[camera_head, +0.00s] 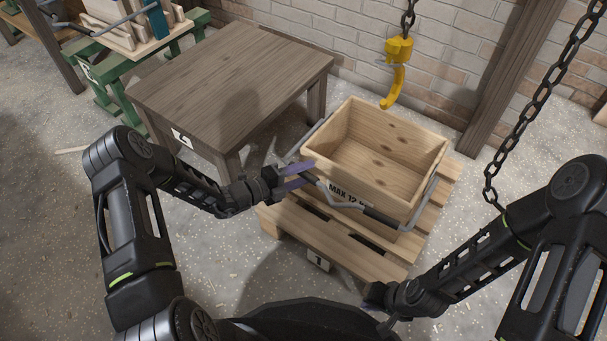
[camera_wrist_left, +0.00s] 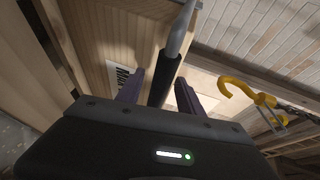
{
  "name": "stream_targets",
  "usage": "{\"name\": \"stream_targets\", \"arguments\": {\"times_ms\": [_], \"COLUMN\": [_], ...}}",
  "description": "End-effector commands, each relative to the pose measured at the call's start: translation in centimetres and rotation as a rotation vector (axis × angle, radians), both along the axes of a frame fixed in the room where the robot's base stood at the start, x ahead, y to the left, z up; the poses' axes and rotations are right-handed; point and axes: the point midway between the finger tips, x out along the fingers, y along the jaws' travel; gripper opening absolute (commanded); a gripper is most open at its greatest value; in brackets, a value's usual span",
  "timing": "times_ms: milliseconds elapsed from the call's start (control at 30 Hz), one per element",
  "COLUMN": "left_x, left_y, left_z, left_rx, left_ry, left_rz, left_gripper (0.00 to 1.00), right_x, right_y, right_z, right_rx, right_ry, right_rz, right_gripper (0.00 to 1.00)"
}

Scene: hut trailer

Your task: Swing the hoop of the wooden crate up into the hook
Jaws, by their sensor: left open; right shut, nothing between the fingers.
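The open wooden crate (camera_head: 375,190) stands upright on a pallet. Its grey hoop (camera_head: 345,206) hangs low across the front, with a dark grip section (camera_head: 385,218). The yellow hook (camera_head: 397,80) hangs on a chain above and behind the crate; it also shows in the left wrist view (camera_wrist_left: 245,92). My left gripper (camera_head: 312,175) is open at the crate's front left, beside the hoop. In the left wrist view the black grip (camera_wrist_left: 165,80) appears between its purple fingers; contact cannot be told. My right gripper (camera_head: 376,300) is shut and empty, low in front of the pallet.
A grey-brown table (camera_head: 235,80) stands close to the crate's left. The pallet (camera_head: 340,240) lies under the crate. A wooden post (camera_head: 515,75) and a second chain (camera_head: 530,110) are at the right. A brick wall is behind.

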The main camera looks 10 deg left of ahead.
Motion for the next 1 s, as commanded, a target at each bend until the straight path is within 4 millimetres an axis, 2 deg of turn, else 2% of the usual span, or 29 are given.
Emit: {"name": "stream_targets", "arguments": {"times_ms": [167,700,1000], "left_x": [-0.02,-0.04,-0.05], "left_y": [0.0,0.01,0.02], "left_z": [0.03,0.02,0.01], "left_rx": [0.0,0.001,0.001], "left_ry": [0.0,-0.001,0.0], "left_rz": [0.0,-0.001,-0.001], "left_gripper": [0.43,0.0,0.0], "right_x": [0.01,0.01,0.01], "right_y": [0.01,0.0,0.0], "right_z": [0.04,0.03,0.03], "right_rx": [0.0,0.0,0.0], "right_ry": [0.0,0.0,0.0], "right_rz": [0.0,0.0,0.0], "right_gripper": [0.0,0.0,0.0]}}
